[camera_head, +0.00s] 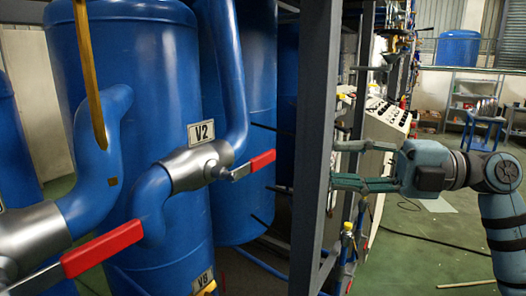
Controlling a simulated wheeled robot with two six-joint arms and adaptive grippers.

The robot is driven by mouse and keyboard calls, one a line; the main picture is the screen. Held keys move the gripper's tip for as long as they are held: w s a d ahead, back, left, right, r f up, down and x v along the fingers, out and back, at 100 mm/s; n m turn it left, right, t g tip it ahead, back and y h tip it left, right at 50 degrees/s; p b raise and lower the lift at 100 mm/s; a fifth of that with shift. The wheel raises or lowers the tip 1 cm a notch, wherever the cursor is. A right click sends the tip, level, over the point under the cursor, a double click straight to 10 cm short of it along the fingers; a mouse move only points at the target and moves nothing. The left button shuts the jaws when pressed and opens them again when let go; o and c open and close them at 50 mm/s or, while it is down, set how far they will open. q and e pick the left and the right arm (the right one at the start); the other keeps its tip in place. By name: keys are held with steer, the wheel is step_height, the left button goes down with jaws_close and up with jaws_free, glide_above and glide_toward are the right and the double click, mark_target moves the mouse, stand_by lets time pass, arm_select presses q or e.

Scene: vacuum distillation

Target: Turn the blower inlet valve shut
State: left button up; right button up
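A metal valve (196,166) with a red lever handle (262,161) sits on a blue pipe, below a plate marked V2. The handle points right and slightly up. A second red lever handle (102,249) belongs to a larger grey valve body (32,231) at the lower left, and slants up to the right. No label names the blower inlet valve, so I cannot tell which it is. My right gripper (338,165) is right of the V2 handle, by the grey post, with its fingers apart and nothing between them. My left gripper is out of view.
A grey upright post (315,120) stands between the V2 handle and my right gripper. Large blue tanks (130,60) fill the left. A yellowish bar (88,70) hangs at the upper left. A control panel (388,120) stands behind the gripper. Green floor lies open at right.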

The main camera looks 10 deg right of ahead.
mark_target(267, 160)
steer(key=p+x, duration=0.3)
steer(key=x, duration=1.1)
steer(key=shift+w+f, duration=0.1)
steer(key=shift+w, duration=0.1)
steer(key=shift+d, duration=0.1)
steer(key=shift+c, duration=0.8)
jaws_close()
